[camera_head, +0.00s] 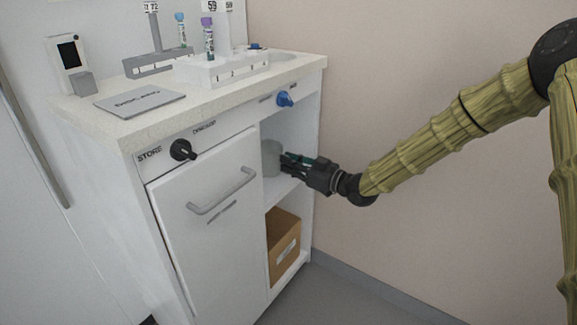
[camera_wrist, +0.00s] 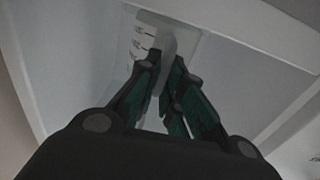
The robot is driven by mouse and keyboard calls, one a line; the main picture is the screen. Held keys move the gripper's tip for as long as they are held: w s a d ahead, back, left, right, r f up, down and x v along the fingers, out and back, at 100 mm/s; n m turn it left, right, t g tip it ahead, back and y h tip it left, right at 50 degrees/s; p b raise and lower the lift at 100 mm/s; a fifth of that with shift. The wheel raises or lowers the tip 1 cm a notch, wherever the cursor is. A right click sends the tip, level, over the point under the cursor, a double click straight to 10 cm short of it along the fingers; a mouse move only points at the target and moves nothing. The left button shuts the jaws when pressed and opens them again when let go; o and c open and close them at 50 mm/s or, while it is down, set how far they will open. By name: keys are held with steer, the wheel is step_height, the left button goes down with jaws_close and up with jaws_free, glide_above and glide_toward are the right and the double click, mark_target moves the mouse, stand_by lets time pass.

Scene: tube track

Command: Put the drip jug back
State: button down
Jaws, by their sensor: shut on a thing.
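The drip jug (camera_head: 270,158) is a pale grey, translucent vessel in the open upper compartment of the white cabinet. It stands upright, on or just above the shelf; I cannot tell which. My gripper (camera_head: 287,163) reaches in from the right and is shut on the jug's handle side. In the wrist view, the dark green fingers close on a pale upright handle (camera_wrist: 171,48), with the jug's body and faint markings behind it. The jug's left side is hidden by the cabinet front.
A brown box (camera_head: 284,246) sits in the compartment below. A closed door with a handle (camera_head: 222,192) is left of the opening. A blue knob (camera_head: 285,98) and a black knob (camera_head: 182,150) are on the front. The worktop bears tube racks (camera_head: 222,70), a device and a grey plate.

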steer(key=shift+f, duration=0.1)
steer(key=c, duration=1.6)
jaws_free()
steer(key=shift+o, duration=0.2)
